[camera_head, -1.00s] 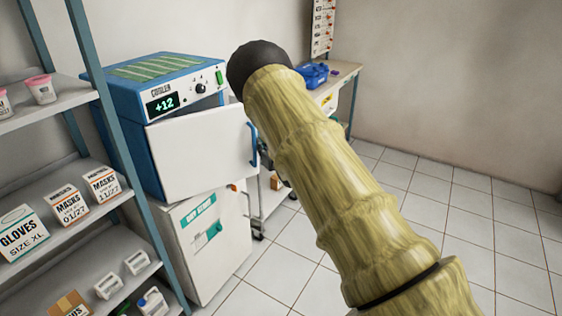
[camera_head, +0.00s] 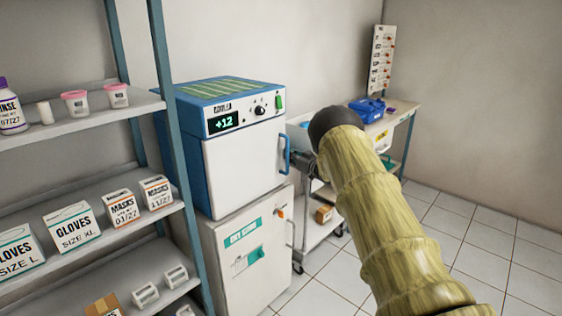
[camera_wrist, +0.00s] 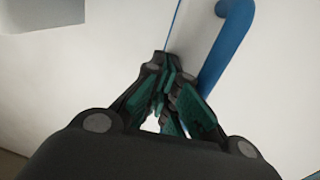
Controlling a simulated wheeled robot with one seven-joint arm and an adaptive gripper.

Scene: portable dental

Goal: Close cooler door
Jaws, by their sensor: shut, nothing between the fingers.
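The cooler (camera_head: 243,110) is a blue and white box with a green "+12" display, standing on a white cabinet. Its white door (camera_head: 245,165) sits flush or nearly flush with the front; a small gap cannot be ruled out. The blue door handle (camera_head: 285,156) is on the door's right side and also shows in the wrist view (camera_wrist: 232,42). My gripper (camera_wrist: 165,62) is shut and empty, its tips close to the white door surface just left of the handle. Whether they touch it I cannot tell. In the head view my gripper (camera_head: 297,161) is small, right beside the handle.
A shelf rack (camera_head: 80,115) with glove and mask boxes stands at the left. The white cabinet (camera_head: 243,255) is under the cooler. A trolley (camera_head: 322,232) and a table with a blue case (camera_head: 367,110) stand behind my arm. The tiled floor at right is clear.

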